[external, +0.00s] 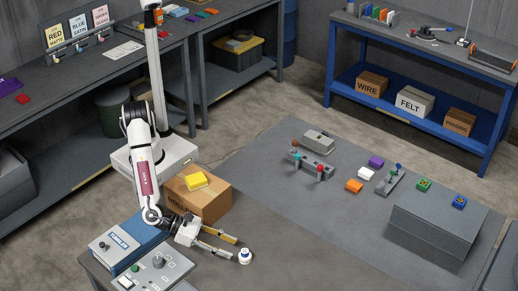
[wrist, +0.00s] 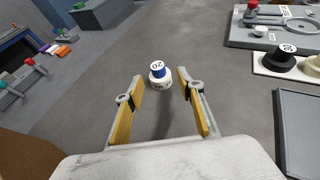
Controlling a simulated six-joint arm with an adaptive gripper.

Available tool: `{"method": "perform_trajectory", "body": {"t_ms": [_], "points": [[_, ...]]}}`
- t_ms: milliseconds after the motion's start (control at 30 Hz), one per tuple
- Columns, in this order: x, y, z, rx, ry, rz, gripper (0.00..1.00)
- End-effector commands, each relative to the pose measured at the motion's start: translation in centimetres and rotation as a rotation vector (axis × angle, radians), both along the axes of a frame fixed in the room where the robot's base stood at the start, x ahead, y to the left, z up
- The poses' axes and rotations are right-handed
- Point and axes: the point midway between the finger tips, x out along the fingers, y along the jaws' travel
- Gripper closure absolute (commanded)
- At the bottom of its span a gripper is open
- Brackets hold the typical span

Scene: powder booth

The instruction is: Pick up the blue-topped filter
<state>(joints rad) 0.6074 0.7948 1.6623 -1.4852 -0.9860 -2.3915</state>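A small white round filter with a blue top (external: 245,256) stands upright on the grey table surface, just off my fingertips. In the wrist view the filter (wrist: 159,74) shows a white ring base, a blue band and a pale top marked "20". My gripper (external: 234,249) is open and low over the table, its yellow-padded fingers pointing at the filter. In the wrist view my gripper (wrist: 160,77) has one finger on each side of the filter's line, with the filter at or just past the tips. I see no contact. Nothing is held.
Small coloured blocks and a grey box (external: 438,225) are farther right. The table around the filter is clear.

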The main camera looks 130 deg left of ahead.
Motion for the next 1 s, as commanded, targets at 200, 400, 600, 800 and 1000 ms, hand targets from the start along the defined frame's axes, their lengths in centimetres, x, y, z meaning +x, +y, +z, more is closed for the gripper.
{"method": "perform_trajectory", "body": {"t_ms": [200, 400, 600, 800, 1000], "points": [[1.2, 0.9, -0.4, 0.001, 0.001, 0.003, 0.62], [3.0, 2.1, -1.1, 0.0, 0.0, 0.003, 0.62], [4.0, 2.6, -1.6, 0.0, 0.0, 0.0, 0.62], [4.1, 2.7, -1.6, 0.0, 0.0, 0.0, 0.62], [4.1, 2.7, -1.6, 0.0, 0.0, 0.0, 0.62]]}}
